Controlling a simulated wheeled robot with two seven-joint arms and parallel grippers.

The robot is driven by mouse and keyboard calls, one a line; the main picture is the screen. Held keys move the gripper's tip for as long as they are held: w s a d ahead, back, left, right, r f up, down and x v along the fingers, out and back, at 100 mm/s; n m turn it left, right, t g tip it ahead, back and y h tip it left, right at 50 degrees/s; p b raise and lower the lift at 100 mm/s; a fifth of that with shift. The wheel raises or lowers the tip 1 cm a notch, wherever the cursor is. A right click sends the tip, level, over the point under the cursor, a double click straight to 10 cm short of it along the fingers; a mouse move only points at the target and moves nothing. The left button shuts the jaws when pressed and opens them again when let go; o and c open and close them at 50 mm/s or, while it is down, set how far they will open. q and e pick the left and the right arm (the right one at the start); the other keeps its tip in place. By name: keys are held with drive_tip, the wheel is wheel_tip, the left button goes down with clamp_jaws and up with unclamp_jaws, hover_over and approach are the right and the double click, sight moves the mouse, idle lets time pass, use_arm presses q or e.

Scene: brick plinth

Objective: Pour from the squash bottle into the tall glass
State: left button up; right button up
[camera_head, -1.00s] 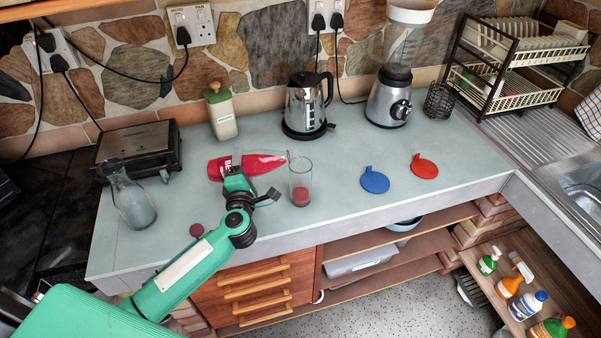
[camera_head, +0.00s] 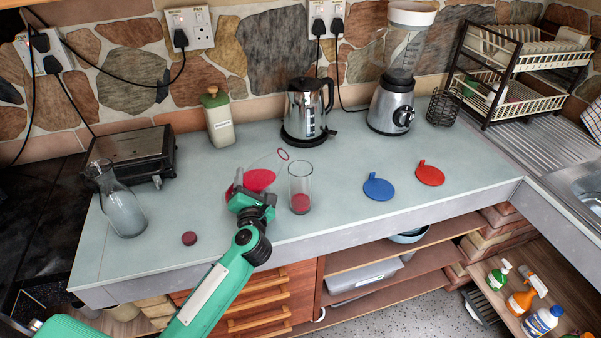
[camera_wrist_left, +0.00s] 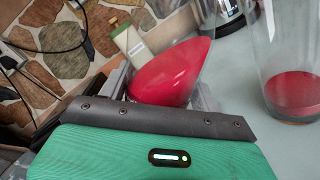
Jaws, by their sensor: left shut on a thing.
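The squash bottle (camera_head: 258,180) is clear with red liquid in it. My left gripper (camera_head: 250,203) is shut on it and holds it tilted, with its mouth up and to the right, beside the tall glass. The tall glass (camera_head: 300,180) stands upright on the worktop with red liquid in its lower part. In the left wrist view the bottle (camera_wrist_left: 172,72) shows between the fingers, its red liquid slanting, and the glass (camera_wrist_left: 290,60) is at the right, apart from it. I see no stream between them. My right gripper is not in view.
A dark red cap (camera_head: 189,238) lies on the worktop (camera_head: 330,215). A glass carafe (camera_head: 121,208) stands at the left. A kettle (camera_head: 306,110) and a lidded jar (camera_head: 220,120) stand behind. Blue (camera_head: 378,188) and red (camera_head: 430,175) discs lie right of the glass.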

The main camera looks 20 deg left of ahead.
use_arm(q)
drive_tip(key=shift+w+d+r+n, duration=0.15)
drive_tip(key=shift+d+r+n, duration=0.2)
drive_tip(key=shift+n, duration=0.25)
drive_tip(key=n, duration=0.3)
drive_tip(key=shift+d+r, duration=0.1)
drive_tip(key=shift+r, duration=0.2)
drive_tip(key=n, duration=0.1)
drive_tip(key=n+b, duration=0.1)
drive_tip(key=n, duration=0.1)
drive_tip(key=d+n, duration=0.1)
drive_tip(key=shift+w+d+f+g, duration=0.1)
drive_tip(key=shift+w+f+g, duration=0.05)
drive_tip(key=shift+w+g, duration=0.15)
drive_tip(key=shift+n, duration=0.3)
